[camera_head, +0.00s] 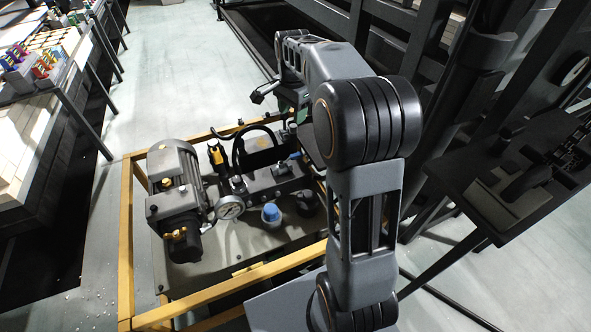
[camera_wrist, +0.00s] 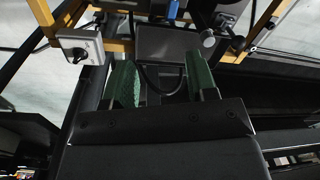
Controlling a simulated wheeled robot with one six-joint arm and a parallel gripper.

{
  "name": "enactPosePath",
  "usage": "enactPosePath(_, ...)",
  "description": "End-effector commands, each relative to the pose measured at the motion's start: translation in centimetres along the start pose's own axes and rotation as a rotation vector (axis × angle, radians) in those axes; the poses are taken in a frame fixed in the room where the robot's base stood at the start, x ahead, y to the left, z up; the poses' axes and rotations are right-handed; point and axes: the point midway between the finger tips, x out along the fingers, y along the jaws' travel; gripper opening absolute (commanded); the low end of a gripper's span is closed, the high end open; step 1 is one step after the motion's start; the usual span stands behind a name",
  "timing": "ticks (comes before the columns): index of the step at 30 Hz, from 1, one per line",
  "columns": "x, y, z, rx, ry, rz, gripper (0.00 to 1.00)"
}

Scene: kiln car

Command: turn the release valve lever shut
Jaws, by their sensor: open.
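The hydraulic power unit (camera_head: 250,273) stands inside a yellow frame, with a grey motor, a pressure gauge and a valve block on top. I cannot tell for sure which part is the release valve lever. A yellow-and-black handle (camera_head: 216,156) stands upright beside the motor. My gripper (camera_wrist: 161,82) shows in the wrist view, its two green-padded fingers spread apart with nothing held between them. A dark hose loop lies beyond the fingers. A light grey round knob (camera_wrist: 208,38) is beyond the right finger. In the head view my arm mostly hides the gripper, at the unit's far right.
The yellow frame (camera_head: 126,240) surrounds the unit. A grey box with a small black knob (camera_wrist: 80,46) is at upper left in the wrist view. A dark panel stand (camera_head: 480,205) is at right, a bench (camera_head: 40,95) at left. Pale floor (camera_head: 190,60) behind is clear.

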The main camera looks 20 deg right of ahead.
Motion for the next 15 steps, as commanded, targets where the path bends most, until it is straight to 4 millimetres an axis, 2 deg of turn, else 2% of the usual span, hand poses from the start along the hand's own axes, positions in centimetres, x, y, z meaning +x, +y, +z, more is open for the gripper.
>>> enactPosePath(1,3.2,-0.7,-1.1,0.068,-0.007,0.014,0.52)
enactPosePath(3,5.1,-1.5,-2.2,0.155,-0.013,0.03,0.52)
enactPosePath(9,8.4,-2.7,-4.2,0.312,-0.021,0.058,0.52)
enactPosePath(15,10.8,-2.9,-4.6,0.354,-0.023,0.067,0.52)
